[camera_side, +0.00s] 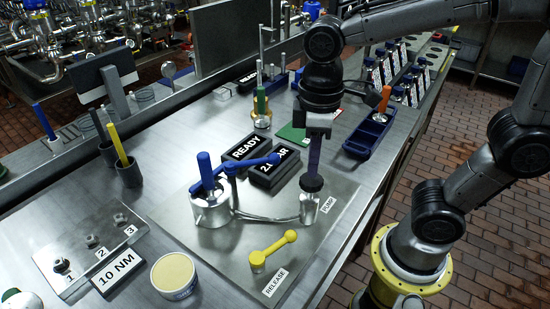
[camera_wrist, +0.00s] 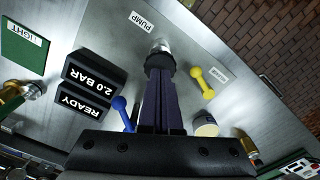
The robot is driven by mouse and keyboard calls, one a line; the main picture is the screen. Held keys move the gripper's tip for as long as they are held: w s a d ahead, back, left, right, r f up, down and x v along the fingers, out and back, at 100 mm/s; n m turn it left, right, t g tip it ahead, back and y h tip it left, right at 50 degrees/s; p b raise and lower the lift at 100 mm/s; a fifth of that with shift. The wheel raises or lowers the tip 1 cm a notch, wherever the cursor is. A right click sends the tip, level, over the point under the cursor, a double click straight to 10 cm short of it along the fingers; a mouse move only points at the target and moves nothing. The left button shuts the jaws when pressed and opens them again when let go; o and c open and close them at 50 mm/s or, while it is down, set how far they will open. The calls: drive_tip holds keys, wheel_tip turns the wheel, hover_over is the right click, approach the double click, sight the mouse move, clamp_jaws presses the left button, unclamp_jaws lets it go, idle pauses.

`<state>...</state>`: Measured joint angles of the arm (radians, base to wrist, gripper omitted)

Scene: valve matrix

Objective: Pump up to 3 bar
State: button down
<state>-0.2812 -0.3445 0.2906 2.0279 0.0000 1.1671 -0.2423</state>
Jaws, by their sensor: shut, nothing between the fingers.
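The pump (camera_side: 310,205) is a small metal cylinder with a black cap, beside the PUMP label (camera_side: 327,205) on a grey plate. My gripper (camera_side: 313,177) is shut and empty, pointing down with its fingertips at the black cap (camera_wrist: 160,62); they look to be touching it. The yellow release lever (camera_side: 272,248) lies by the RELEASE label (camera_side: 275,283). A blue lever (camera_side: 250,163) reaches from a metal body (camera_side: 210,209).
A round tub (camera_side: 174,276) and a 10 NM sign (camera_side: 116,272) stand at the front left. Dark cups with tools (camera_side: 128,172) are on the left. A blue tray (camera_side: 370,134) is behind on the right. The plate's front middle is bare.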

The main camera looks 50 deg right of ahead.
drive_tip(key=shift+f, duration=2)
drive_tip(key=shift+r, duration=0.1)
drive_tip(key=shift+r, duration=2)
drive_tip(key=shift+r, duration=2.45)
